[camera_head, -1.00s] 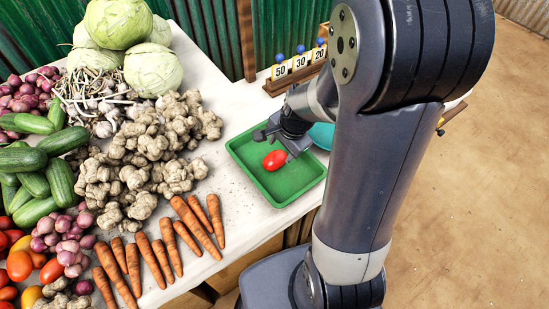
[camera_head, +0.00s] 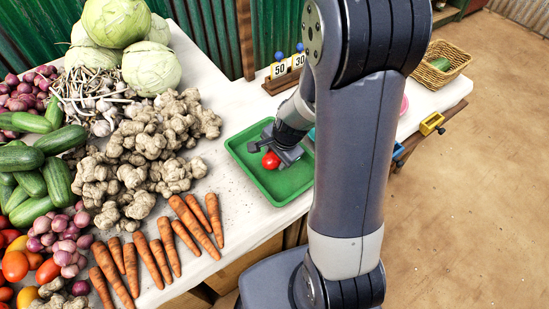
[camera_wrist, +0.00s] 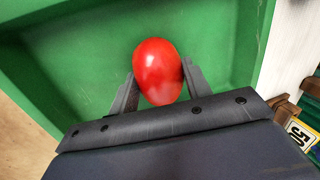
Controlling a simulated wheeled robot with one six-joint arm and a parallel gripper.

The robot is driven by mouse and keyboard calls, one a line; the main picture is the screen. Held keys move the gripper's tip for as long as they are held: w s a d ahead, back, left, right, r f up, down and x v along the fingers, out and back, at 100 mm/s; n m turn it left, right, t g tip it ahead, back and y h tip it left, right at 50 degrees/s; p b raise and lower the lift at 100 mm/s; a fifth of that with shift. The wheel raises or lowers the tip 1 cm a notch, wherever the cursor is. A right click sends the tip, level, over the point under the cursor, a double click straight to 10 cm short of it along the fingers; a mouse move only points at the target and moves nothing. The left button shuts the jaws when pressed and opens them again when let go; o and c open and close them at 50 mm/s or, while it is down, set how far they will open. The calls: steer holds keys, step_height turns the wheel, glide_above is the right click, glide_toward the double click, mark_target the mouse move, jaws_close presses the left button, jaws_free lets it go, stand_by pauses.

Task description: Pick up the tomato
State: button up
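The red tomato (camera_head: 270,160) is in the green tray (camera_head: 240,161), near its middle. In the head view my gripper (camera_head: 274,153) is low over the tray, and it hides part of the tomato. In the wrist view the tomato (camera_wrist: 158,70) stands between the two fingers (camera_wrist: 158,78), one close on each side. The fingers look very near or touching its sides, and I cannot tell whether they press on it. The tomato shows no clear height above the tray floor.
Carrots (camera_head: 180,238), ginger (camera_head: 150,140), cabbages (camera_head: 151,68) and cucumbers (camera_head: 30,160) cover the table's left. Number cards (camera_head: 287,66) stand behind the tray. A wicker basket (camera_head: 441,64) stands at the far right. Bare tabletop (camera_head: 220,110) lies left of the tray.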

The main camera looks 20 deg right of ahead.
steer(key=c, duration=0.4)
